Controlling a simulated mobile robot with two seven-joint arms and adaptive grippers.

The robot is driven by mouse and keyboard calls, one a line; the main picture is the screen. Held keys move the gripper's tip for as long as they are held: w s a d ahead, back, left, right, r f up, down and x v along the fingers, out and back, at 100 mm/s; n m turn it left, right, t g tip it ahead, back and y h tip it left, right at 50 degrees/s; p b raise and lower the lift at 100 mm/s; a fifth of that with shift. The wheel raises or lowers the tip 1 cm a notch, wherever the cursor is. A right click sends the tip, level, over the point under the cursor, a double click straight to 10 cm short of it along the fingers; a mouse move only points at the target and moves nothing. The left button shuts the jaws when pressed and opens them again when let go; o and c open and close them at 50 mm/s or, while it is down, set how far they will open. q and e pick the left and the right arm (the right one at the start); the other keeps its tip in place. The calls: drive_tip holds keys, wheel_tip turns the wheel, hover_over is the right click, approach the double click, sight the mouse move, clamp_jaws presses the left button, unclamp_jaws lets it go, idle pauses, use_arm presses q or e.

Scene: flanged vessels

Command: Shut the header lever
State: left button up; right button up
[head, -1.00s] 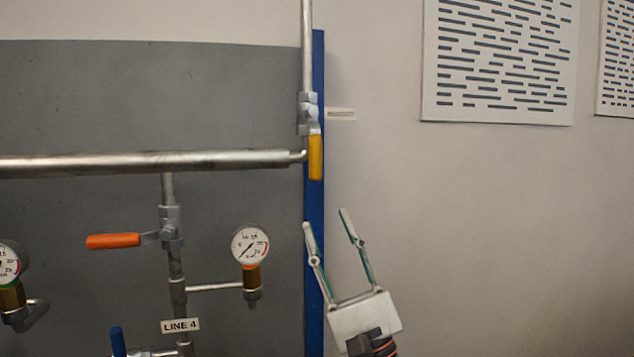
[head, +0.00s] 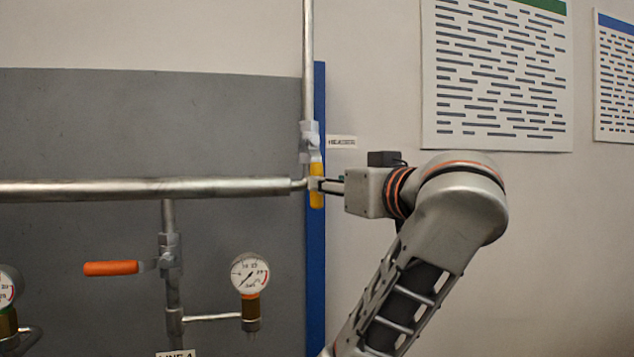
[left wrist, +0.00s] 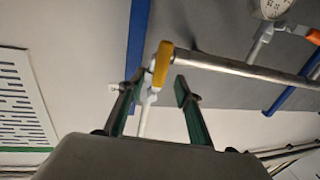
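The yellow lever (head: 317,200) hangs straight down, in line with the vertical pipe, from a grey valve (head: 310,142) near the panel's right edge. A small label (head: 341,142) beside the valve is too blurred to read surely. My left gripper (head: 320,184) points left at the lever from the right, its tips overlapping the lever's middle. In the left wrist view the lever (left wrist: 162,65) shows between the two spread fingers of my left gripper (left wrist: 158,87), closer to the left finger. A gap shows on the right finger's side; contact cannot be told. My right gripper is out of view.
A horizontal pipe (head: 150,188) runs left from beside the lever. Below it are an orange lever (head: 111,268) and a gauge (head: 250,273). A blue post (head: 317,280) stands behind the lever. The wall at right is bare below two posters (head: 497,80).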

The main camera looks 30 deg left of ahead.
sight(316, 172)
use_arm(q)
drive_tip(key=x, duration=0.6)
drive_tip(key=shift+w+a+p, duration=0.1)
drive_tip(key=shift+a+p, duration=0.2)
drive_tip(key=shift+f, duration=0.1)
clamp_jaws()
